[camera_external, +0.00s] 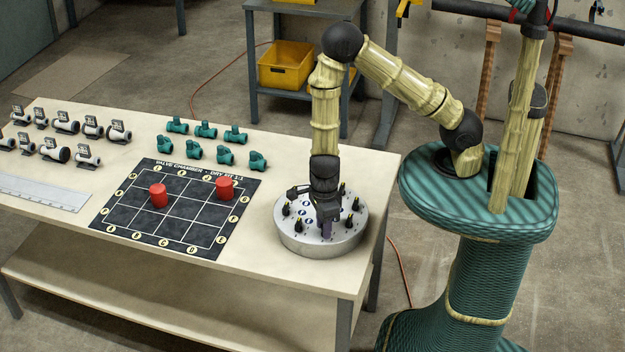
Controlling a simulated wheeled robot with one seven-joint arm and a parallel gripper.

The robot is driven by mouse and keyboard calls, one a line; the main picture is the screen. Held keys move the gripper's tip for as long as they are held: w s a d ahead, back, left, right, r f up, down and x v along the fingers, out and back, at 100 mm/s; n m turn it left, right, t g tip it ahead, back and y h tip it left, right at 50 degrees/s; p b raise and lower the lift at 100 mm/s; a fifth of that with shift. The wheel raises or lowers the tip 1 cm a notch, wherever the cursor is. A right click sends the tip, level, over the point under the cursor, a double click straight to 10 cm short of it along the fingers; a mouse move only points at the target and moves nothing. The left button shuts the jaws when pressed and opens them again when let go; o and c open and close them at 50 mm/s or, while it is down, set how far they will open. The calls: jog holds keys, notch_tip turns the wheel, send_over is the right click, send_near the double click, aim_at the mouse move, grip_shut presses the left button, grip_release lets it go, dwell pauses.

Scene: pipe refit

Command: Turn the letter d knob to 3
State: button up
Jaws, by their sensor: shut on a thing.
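A round silver knob panel (296,246) sits on the right end of the table. Several small black knobs with yellow marks stand on its top, such as one black knob (284,209) at the left and another black knob (355,205) at the right. Blue-and-white label discs lie among them. The letters and numbers are too small to read, so I cannot tell which knob is d. My gripper (326,228) points straight down onto the front middle of the panel, shut on a knob. The fingers and wrist hide that knob and its pointer.
Teal pipe fittings (206,131) and grey-white valves (67,122) stand farther back and left. A ruler (40,192) lies at the left. Neighbouring knobs stand close around my gripper.

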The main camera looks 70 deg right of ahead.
jog(key=m+b, duration=0.1)
jog(key=m, duration=0.5)
jog(key=shift+w+d+m, duration=0.1)
jog(key=shift+w+m, duration=0.05)
jog(key=shift+m, duration=0.15)
dwell(0.3)
jog(key=o, duration=1)
jog(key=shift+c, duration=0.2)
jog(key=shift+r, duration=0.15)
notch_tip(320, 180, up, 17)
jog(key=p, duration=0.7)
